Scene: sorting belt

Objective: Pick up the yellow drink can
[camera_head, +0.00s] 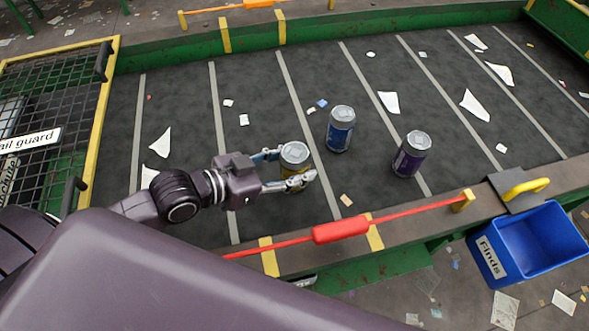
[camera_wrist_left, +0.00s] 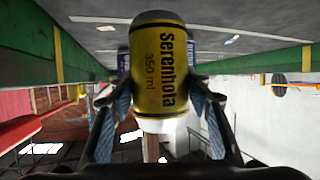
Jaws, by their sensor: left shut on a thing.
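The yellow drink can (camera_wrist_left: 159,68) fills the middle of the left wrist view, with dark lettering on its side. In the head view the yellow can (camera_head: 294,155) shows mostly its silver top, with a little yellow below. My left gripper (camera_head: 291,168) has its fingers on both sides of the can. In the left wrist view the fingers of my left gripper (camera_wrist_left: 158,100) touch the can's lower sides. The can is upright in the head view; I cannot tell whether it touches the belt. My right gripper is not in view.
A blue can (camera_head: 340,130) and a purple can (camera_head: 411,154) stand on the dark belt (camera_head: 300,85) to the right. Paper scraps lie around. A red pull cord with a red handle (camera_head: 341,230) runs along the near edge. A blue bin (camera_head: 545,240) hangs at right.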

